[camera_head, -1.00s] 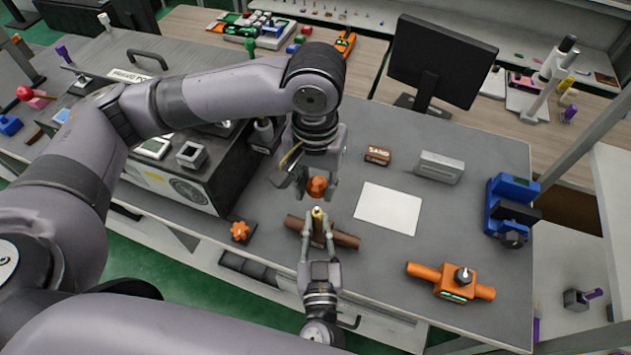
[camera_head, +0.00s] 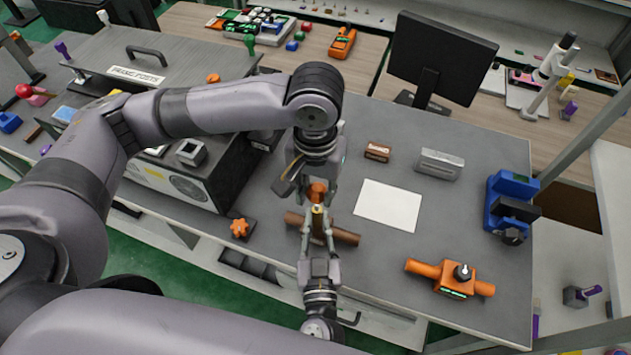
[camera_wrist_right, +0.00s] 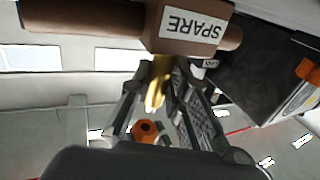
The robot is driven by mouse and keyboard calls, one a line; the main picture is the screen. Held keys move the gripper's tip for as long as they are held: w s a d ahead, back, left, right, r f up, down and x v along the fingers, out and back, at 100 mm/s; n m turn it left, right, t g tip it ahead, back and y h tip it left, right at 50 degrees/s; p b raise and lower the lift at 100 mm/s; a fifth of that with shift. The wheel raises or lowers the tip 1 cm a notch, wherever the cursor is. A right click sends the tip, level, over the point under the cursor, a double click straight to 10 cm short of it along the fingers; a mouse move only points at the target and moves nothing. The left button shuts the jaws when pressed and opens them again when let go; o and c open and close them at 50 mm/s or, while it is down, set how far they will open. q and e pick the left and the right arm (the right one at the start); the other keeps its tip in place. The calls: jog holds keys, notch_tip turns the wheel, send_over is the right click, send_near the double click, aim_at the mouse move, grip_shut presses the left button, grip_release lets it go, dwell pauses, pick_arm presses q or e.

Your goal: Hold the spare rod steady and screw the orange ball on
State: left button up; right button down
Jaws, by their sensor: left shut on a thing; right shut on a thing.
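The orange ball (camera_head: 317,189) is in my left gripper (camera_head: 318,194), which is shut on it right above the spare rod. The brass spare rod (camera_head: 318,209) stands up from a brown fixture (camera_head: 346,237). My right gripper (camera_head: 318,220) comes in from the front edge and is shut on the rod. In the right wrist view the rod (camera_wrist_right: 159,82) runs between the fingers from the brown block marked SPARE (camera_wrist_right: 188,25). The ball (camera_wrist_right: 145,130) shows there with a dark hole, close to the rod's tip. I cannot tell whether they touch.
An orange fixture with a dark knob (camera_head: 455,277) is at the right front. A white sheet (camera_head: 388,205), a brown block (camera_head: 377,151), a grey block (camera_head: 439,164) and a blue device (camera_head: 510,207) lie to the right. An orange star knob (camera_head: 240,229) and a large grey box (camera_head: 185,175) are left.

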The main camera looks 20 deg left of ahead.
aim_at(316, 195)
pick_arm(q)
jog(key=shift+f, duration=0.85)
jog(key=shift+f, duration=1.15)
dwell(0.9)
jog(key=o, duration=1)
jog(key=shift+c, duration=0.2)
jog(key=shift+r, duration=0.1)
notch_tip(316, 195, up, 12)
jog(key=shift+f, duration=0.1)
